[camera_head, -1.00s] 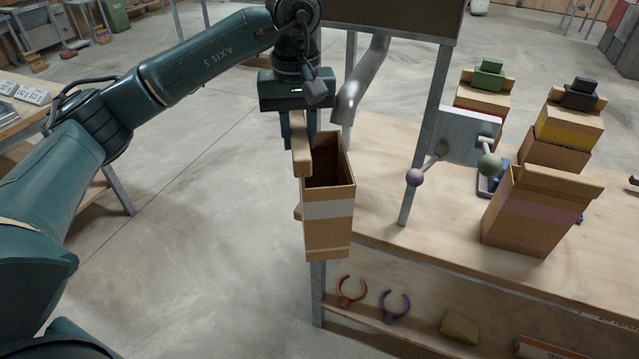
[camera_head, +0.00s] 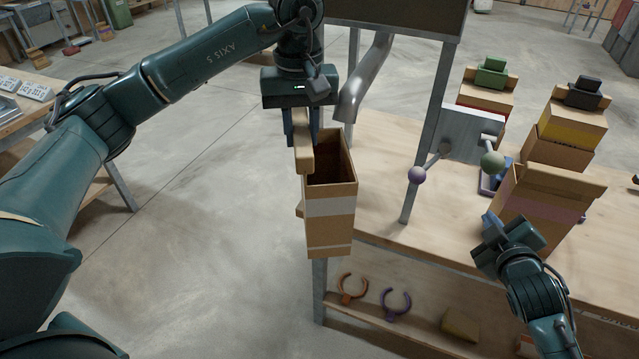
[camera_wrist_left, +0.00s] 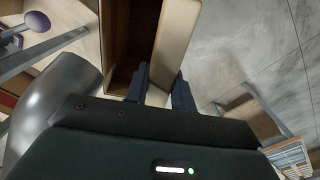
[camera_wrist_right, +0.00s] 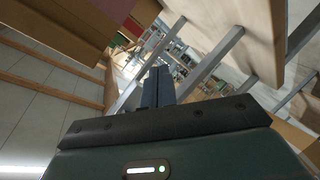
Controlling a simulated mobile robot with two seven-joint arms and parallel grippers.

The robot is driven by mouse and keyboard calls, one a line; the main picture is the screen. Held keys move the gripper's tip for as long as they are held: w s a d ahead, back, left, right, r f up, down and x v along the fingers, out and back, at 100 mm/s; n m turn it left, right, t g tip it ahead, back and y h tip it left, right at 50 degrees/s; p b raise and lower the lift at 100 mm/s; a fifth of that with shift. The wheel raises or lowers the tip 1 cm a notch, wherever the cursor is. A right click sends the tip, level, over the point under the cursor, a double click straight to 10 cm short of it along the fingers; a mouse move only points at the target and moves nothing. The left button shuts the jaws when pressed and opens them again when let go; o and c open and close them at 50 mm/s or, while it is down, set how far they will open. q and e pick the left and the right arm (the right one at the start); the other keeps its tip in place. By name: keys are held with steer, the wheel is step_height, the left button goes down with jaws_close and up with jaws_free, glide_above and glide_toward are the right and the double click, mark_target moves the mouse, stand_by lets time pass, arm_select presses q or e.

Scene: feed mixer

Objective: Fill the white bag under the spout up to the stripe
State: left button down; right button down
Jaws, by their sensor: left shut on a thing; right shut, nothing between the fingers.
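A brown box-like bag (camera_head: 330,235) with a white stripe (camera_head: 330,206) hangs upright, open at the top, beside the bench's left end. My left gripper (camera_head: 301,135) is shut on the tan strip (camera_head: 303,157) at the bag's left edge; the strip also shows between the fingers in the left wrist view (camera_wrist_left: 176,40). The bag's inside is dark; I cannot tell any fill level. The grey metal spout (camera_head: 367,78) ends just behind the bag's mouth; whether it is over the mouth is unclear. My right gripper (camera_head: 488,222) is shut and empty, near a bag with a purple stripe (camera_head: 540,215).
A lever with a purple ball (camera_head: 417,175) and one with a green ball (camera_head: 493,161) stick out from a metal plate (camera_head: 465,132). Bags with red (camera_head: 486,104) and yellow (camera_head: 565,134) bands stand behind.

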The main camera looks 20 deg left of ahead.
steer(key=w+r+n+t, duration=0.1)
steer(key=w+r+n, duration=0.1)
steer(key=w+r, duration=0.5)
steer(key=w+r+n+t, duration=0.1)
steer(key=w+r+n, duration=0.15)
steer(key=r, duration=0.85)
steer(key=a+m+g, duration=0.1)
steer(key=a+g, duration=0.1)
steer(key=s+a+r+m+g, duration=0.1)
steer(key=g, duration=0.1)
steer(key=s+a+r+m+g, duration=0.1)
steer(key=a+g, duration=0.1)
steer(key=g, duration=0.1)
steer(key=shift+a+r+m, duration=0.15)
steer(key=shift+a+m, duration=0.15)
steer(key=shift+m, duration=0.05)
steer(key=s+r+m+g, duration=0.1)
steer(key=s+r+g, duration=0.1)
steer(key=s, duration=0.1)
steer(key=s+r+g, duration=0.2)
steer(key=s, duration=0.2)
steer(key=s+r+m+g, duration=0.1)
steer(key=s+r+g, duration=0.1)
steer(key=s+g, duration=0.1)
steer(key=shift+s+d+m+h, duration=0.25)
steer(key=shift+s+m+h, duration=0.05)
steer(key=shift+h, duration=0.1)
steer(key=shift+s, duration=0.2)
steer(key=shift+f, duration=1.9)
